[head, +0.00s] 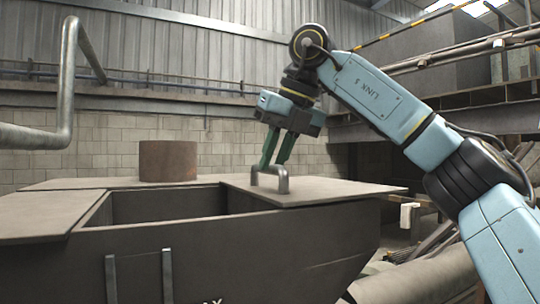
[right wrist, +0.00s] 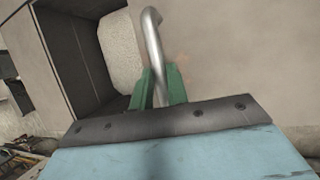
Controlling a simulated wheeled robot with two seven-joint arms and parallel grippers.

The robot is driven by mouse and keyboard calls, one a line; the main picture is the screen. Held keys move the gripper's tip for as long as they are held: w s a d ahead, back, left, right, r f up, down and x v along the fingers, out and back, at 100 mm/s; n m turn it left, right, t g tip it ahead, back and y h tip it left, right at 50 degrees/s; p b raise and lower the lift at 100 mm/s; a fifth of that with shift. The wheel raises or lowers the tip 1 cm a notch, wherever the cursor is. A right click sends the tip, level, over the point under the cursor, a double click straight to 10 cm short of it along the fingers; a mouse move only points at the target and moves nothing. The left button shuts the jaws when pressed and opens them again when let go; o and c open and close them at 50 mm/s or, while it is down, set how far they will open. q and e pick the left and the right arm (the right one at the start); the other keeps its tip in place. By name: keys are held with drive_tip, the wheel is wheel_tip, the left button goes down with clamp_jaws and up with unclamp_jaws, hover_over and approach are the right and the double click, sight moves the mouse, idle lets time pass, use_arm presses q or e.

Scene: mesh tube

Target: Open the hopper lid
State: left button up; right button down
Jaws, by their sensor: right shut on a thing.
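The hopper (head: 230,262) is a large dark grey metal box with a rectangular opening in its top. Its flat lid (head: 350,190) lies on the right part of the top, and the opening shows to the left of it. A metal handle (head: 284,183) stands near the lid's left edge. My right gripper (head: 270,168) reaches down from above with its green fingers on this handle. In the right wrist view the green fingers (right wrist: 160,88) are shut around the silver handle bar (right wrist: 152,35). The opening (right wrist: 85,55) shows at left there. My left gripper is in neither view.
A rusty brown cylinder (head: 168,161) stands on the hopper's back edge. A flat plate (head: 40,215) covers the left part of the top. A bent grey pipe (head: 66,85) hangs at left. Pipes and a beam (head: 455,118) run at the right, behind my arm.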

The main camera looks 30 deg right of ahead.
drive_tip(key=c, duration=1.4)
unclamp_jaws()
drive_tip(key=shift+o, duration=0.2)
drive_tip(key=p+v, duration=0.3)
drive_tip(key=v, duration=1)
drive_tip(key=shift+r, duration=0.25)
